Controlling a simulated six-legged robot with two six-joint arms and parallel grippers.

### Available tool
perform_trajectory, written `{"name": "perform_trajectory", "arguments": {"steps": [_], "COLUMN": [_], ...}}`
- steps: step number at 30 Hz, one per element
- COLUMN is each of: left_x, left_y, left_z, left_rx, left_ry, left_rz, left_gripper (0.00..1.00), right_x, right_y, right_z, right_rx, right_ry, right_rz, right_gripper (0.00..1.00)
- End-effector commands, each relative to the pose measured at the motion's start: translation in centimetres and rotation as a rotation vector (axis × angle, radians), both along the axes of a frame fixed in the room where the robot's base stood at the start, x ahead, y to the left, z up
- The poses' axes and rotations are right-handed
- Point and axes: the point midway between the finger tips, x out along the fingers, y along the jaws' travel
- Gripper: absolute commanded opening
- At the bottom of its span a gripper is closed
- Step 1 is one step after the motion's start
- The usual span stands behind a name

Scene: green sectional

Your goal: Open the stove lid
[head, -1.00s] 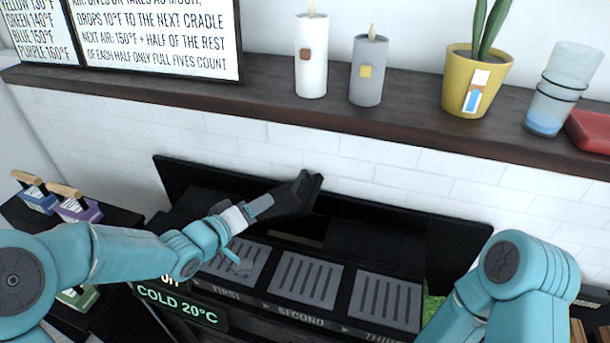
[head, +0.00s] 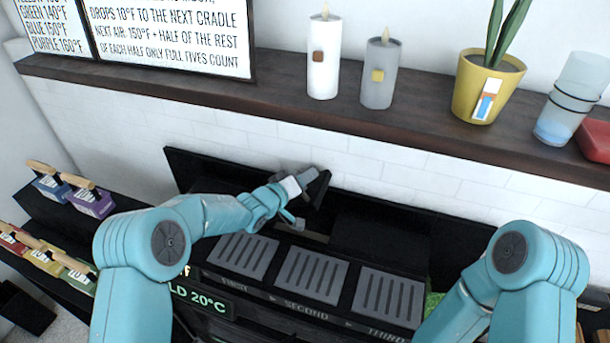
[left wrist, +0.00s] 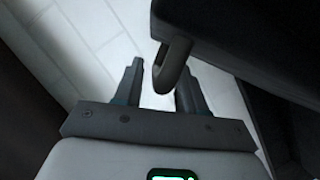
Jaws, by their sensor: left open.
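The black stove (head: 250,305) stands below the shelf, with three slotted grey plates marked FIRST, SECOND and THIRD and a lit display reading 20°C. A long black panel (head: 215,172) stands upright along its back. My left gripper (head: 318,186) is over the stove's back, by this panel, with its jaws open. In the left wrist view, a dark slab with a curved, hook-like handle (left wrist: 172,68) reaches in from the upper right. The handle's end lies between the two open fingers, apparently not gripped. Which black part is the lid is unclear in the head view. My right gripper is out of view.
A dark shelf (head: 300,107) runs above the stove, holding two candles, a yellow plant pot (head: 488,88) and stacked cups. Tagged blocks (head: 90,203) with wooden handles stand on racks at the left. White tiled wall lies behind the stove.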

Motion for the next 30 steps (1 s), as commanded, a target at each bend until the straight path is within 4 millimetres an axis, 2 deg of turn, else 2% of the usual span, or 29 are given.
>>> {"name": "perform_trajectory", "arguments": {"steps": [11, 12, 15, 30], "left_x": [0.57, 0.56, 0.55, 0.53], "left_y": [-0.40, -0.39, -0.37, -0.38], "left_z": [-0.15, -0.15, -0.16, -0.13], "left_rx": [0.000, 0.000, 0.000, -0.002], "left_ry": [0.000, 0.000, 0.000, 0.001], "left_rz": [0.000, 0.000, 0.000, 0.001], "left_gripper": [0.40, 0.27, 0.00, 0.00], "right_x": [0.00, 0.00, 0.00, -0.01], "right_y": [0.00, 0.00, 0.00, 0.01], "right_z": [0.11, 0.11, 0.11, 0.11], "right_rx": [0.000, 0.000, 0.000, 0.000], "right_ry": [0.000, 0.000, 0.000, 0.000], "right_rz": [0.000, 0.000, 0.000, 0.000], "right_gripper": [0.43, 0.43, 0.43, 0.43]}}
